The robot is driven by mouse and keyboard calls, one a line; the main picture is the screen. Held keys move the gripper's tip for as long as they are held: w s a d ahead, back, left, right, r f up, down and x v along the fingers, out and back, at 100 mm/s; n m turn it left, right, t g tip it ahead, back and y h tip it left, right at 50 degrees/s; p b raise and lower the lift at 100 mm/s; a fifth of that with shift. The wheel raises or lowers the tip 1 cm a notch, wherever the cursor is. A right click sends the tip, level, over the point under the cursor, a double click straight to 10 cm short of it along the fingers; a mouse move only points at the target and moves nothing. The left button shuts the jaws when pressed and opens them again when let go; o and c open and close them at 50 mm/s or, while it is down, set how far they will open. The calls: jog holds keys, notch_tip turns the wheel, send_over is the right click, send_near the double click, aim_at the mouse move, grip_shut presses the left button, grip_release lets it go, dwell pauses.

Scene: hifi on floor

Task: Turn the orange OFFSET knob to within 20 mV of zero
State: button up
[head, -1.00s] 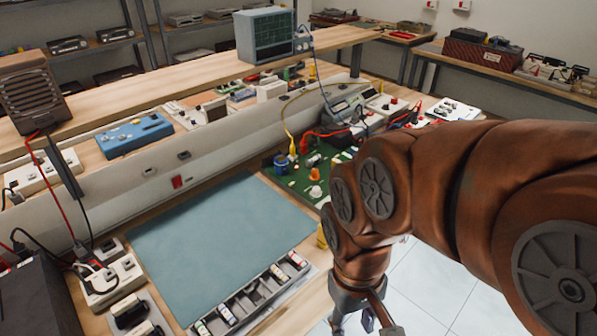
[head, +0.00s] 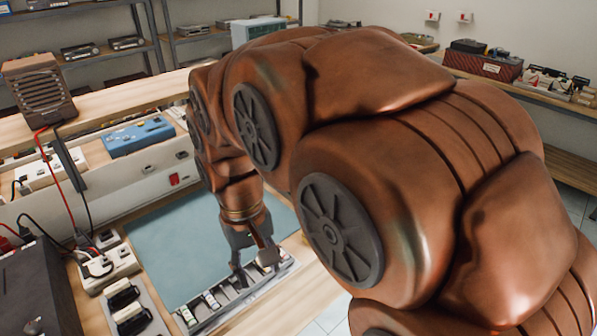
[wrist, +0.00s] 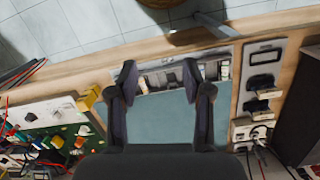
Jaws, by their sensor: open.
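The orange knob (wrist: 57,142) stands on the green circuit board (wrist: 78,128) at the left of the wrist view, small and blurred. In the head view my arm hides the board and knob. My gripper (head: 253,272) is open and empty over the parts tray (head: 215,312) at the front edge of the blue mat. In the wrist view, my gripper (wrist: 160,78) has its two fingers spread apart over the mat and tray, well to the right of the knob. No meter reading can be made out.
The blue mat (head: 160,250) is bare. A blue instrument (head: 138,137) sits on the shelf ledge behind it. A power strip (head: 108,268) with cables and a dark box (head: 35,290) stand at the left. A yellow block (wrist: 88,98) sits near the board.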

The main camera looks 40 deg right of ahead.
jog(key=w+d+r+m, duration=0.2)
jog(key=w+d+m, duration=0.3)
jog(key=w+d, duration=1.45)
jog(key=w+d+f+m, duration=0.1)
jog(key=w+d+f, duration=0.2)
jog(key=d, duration=0.3)
jog(key=w+d+f+m+t, duration=0.1)
jog(key=w+d+f, duration=0.2)
jog(key=d, duration=0.4)
jog(key=w+d+f+m, duration=0.1)
jog(key=w+d+f, duration=0.1)
jog(key=d, duration=0.4)
jog(key=shift+w+d+f+m, duration=0.2)
jog(key=shift+w, duration=0.2)
jog(key=shift+w+d+f+m, duration=0.15)
jog(key=shift+w+f+m, duration=0.05)
jog(key=shift+w, duration=0.15)
jog(key=shift+d+f+t, duration=0.3)
jog(key=shift+d+f, duration=0.05)
jog(key=shift+d, duration=0.05)
jog(key=shift+d+f, duration=0.1)
jog(key=shift+f, duration=0.15)
jog(key=shift+f+p, duration=1)
jog(key=shift+f, duration=2.6)
grip_shut()
